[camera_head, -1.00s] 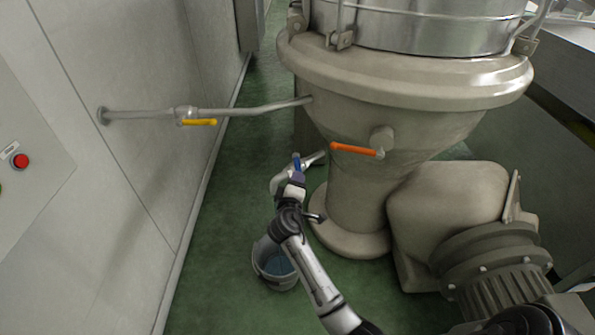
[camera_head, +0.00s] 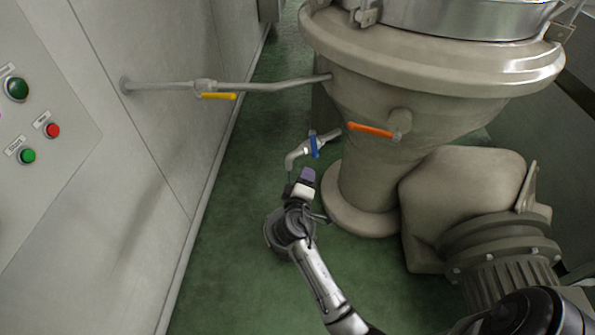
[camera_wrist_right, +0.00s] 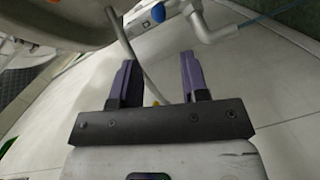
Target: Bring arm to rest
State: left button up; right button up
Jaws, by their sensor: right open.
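My right gripper (camera_head: 307,176) is open and empty in the head view, just below a blue-handled valve (camera_head: 314,147) on a bent grey spout (camera_head: 296,158). A gap shows between the gripper and the valve. The right wrist view shows the two dark fingers (camera_wrist_right: 158,78) apart with nothing between them. The blue handle (camera_wrist_right: 158,12) and the spout (camera_wrist_right: 212,34) lie beyond the fingertips there, and a thin blue line leaves the spout's end. My left gripper is not in view.
A grey bucket (camera_head: 270,230) stands on the green floor, mostly hidden by my right arm. The large beige machine (camera_head: 365,165) with an orange handle (camera_head: 370,130) is to the right. A wall pipe with a yellow handle (camera_head: 218,96) and a button panel (camera_head: 40,130) are left.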

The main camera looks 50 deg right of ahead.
dwell(0.3)
jog(key=s+a+r+m+y+p, duration=0.2)
jog(key=s+a+y+p, duration=0.15)
jog(key=a+y, duration=0.3)
jog(key=s+a+r+m+y+p, duration=0.2)
jog(key=s+a+y, duration=0.2)
jog(key=a+y, duration=0.3)
jog(key=s+a+r+n+g+y+p, duration=0.1)
jog(key=s+a+n+g+p, duration=0.15)
jog(key=s+p, duration=0.6)
jog(key=s+a+r+n+g+y+p, duration=0.1)
jog(key=s+a+g+p, duration=0.25)
jog(key=s, duration=1.05)
notch_tip(320, 180, up, 36)
jog(key=w+t+p, duration=0.1)
jog(key=p, duration=3.6)
jog(key=shift+r, duration=0.15)
